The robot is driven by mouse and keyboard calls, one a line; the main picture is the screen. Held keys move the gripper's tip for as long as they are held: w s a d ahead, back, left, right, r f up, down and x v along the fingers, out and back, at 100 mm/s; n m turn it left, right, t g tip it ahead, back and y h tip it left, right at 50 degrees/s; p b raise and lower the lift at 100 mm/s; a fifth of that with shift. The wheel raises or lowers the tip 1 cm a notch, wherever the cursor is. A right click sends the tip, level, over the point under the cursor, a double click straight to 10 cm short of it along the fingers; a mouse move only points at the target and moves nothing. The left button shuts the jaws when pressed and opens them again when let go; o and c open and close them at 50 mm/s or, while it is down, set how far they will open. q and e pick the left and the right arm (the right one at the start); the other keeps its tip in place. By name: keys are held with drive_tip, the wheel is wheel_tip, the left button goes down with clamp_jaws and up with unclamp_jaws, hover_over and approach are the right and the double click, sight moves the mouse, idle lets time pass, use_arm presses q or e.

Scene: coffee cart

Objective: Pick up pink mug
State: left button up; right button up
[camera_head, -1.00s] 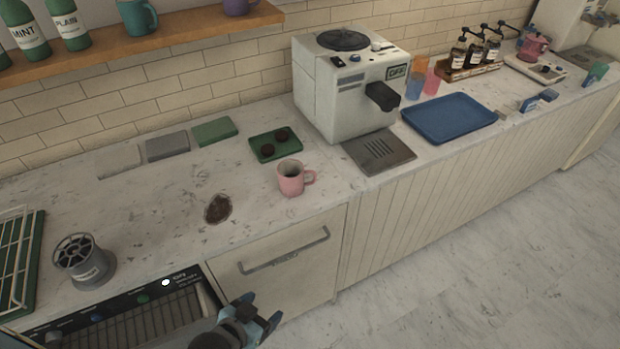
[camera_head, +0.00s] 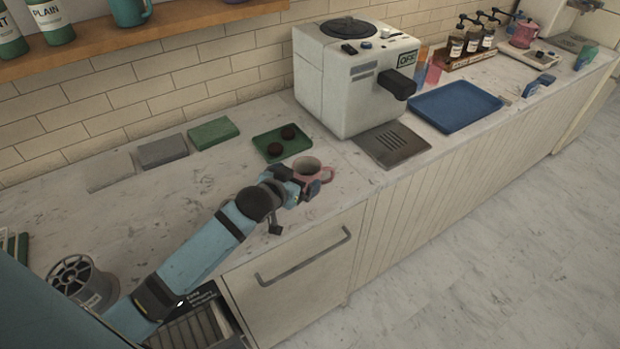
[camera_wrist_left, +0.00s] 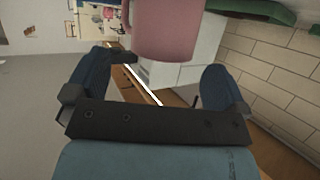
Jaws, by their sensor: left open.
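The pink mug (camera_head: 308,168) stands upright on the counter in front of the green tray, its handle to the right in the head view. My left gripper (camera_head: 305,187) is right at the mug's near side and covers its lower part. In the left wrist view the mug (camera_wrist_left: 166,28) is close, just beyond and between the two blue fingers of my left gripper (camera_wrist_left: 155,85). The fingers are wide apart, with nothing gripped. Whether a finger touches the mug cannot be told. My right gripper is not in view.
The green tray (camera_head: 264,146) with two dark round items lies just behind the mug. The coffee machine (camera_head: 330,100) and its drip tray (camera_head: 392,147) stand to the right. A blue tray (camera_head: 455,109) lies farther right. The counter left of the mug is mostly clear.

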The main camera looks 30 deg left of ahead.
sight(314, 164)
use_arm(q)
drive_tip(key=shift+w+f, duration=0.1)
drive_tip(key=shift+w, duration=0.45)
drive_tip(key=p+x, duration=0.1)
drive_tip(key=x, duration=0.4)
drive_tip(key=shift+a, duration=0.2)
drive_tip(key=shift+c, duration=0.8)
drive_tip(key=c, duration=0.8)
drive_tip(key=shift+r, duration=0.25)
wheel_tip(314, 164, up, 20)
drive_tip(key=shift+n+y, duration=0.4)
drive_tip(key=s+d+f+p, duration=0.1)
drive_tip(key=s+d+f, duration=0.1)
drive_tip(key=s, duration=0.2)
drive_tip(key=s+d+f+p, duration=0.1)
drive_tip(key=s+d+f, duration=0.1)
drive_tip(key=s, duration=0.3)
drive_tip(key=s+d+f+p, duration=0.1)
drive_tip(key=s+d+f, duration=0.1)
drive_tip(key=s, duration=0.3)
drive_tip(key=shift+s+f, duration=0.15)
drive_tip(key=shift+f, duration=0.6)
